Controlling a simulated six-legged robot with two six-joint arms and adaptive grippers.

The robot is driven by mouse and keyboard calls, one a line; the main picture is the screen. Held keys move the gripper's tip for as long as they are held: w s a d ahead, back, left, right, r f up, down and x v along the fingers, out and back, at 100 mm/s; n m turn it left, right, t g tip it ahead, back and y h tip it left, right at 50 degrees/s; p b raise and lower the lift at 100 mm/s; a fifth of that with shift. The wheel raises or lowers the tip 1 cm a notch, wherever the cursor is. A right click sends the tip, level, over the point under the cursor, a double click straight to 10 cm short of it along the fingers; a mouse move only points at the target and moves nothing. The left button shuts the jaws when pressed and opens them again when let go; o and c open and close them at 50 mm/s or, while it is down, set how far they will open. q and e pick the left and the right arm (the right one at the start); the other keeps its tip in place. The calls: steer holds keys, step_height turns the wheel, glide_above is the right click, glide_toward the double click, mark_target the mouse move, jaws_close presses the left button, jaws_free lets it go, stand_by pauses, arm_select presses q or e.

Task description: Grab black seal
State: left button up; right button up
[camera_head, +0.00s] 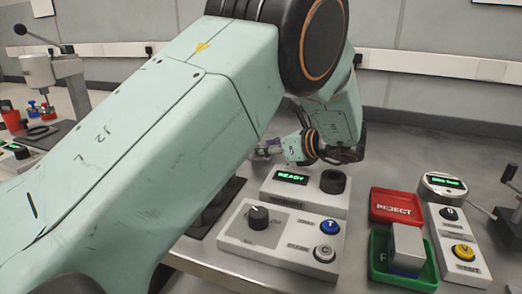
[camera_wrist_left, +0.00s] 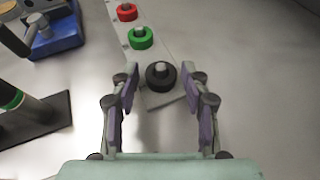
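The black seal (camera_wrist_left: 160,75) is a thick black ring around a short pale peg at the near end of a light grey strip (camera_wrist_left: 165,99). A green seal (camera_wrist_left: 140,38) and a red seal (camera_wrist_left: 127,12) sit farther along the same strip. My left gripper (camera_wrist_left: 162,80) is open, and in the left wrist view the black seal appears between its two purple-padded fingers, with a gap on each side. The height between fingers and seal cannot be told. In the head view my left gripper (camera_head: 268,148) is small and partly hidden, and my arm blocks the seals. My right gripper is not in view.
In the head view, a READY box (camera_head: 305,195), a knob panel (camera_head: 280,238), a red REJECT tray (camera_head: 397,206) and a green tray (camera_head: 405,277) holding a grey block (camera_head: 407,243) stand at front right. A blue-based device (camera_wrist_left: 55,38) and a dark post (camera_wrist_left: 30,112) stand left in the wrist view.

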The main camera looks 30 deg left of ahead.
arm_select(q)
steer(key=shift+w+f, duration=0.1)
steer(key=shift+f, duration=0.05)
steer(key=c, duration=0.3)
steer(key=shift+c, duration=1.1)
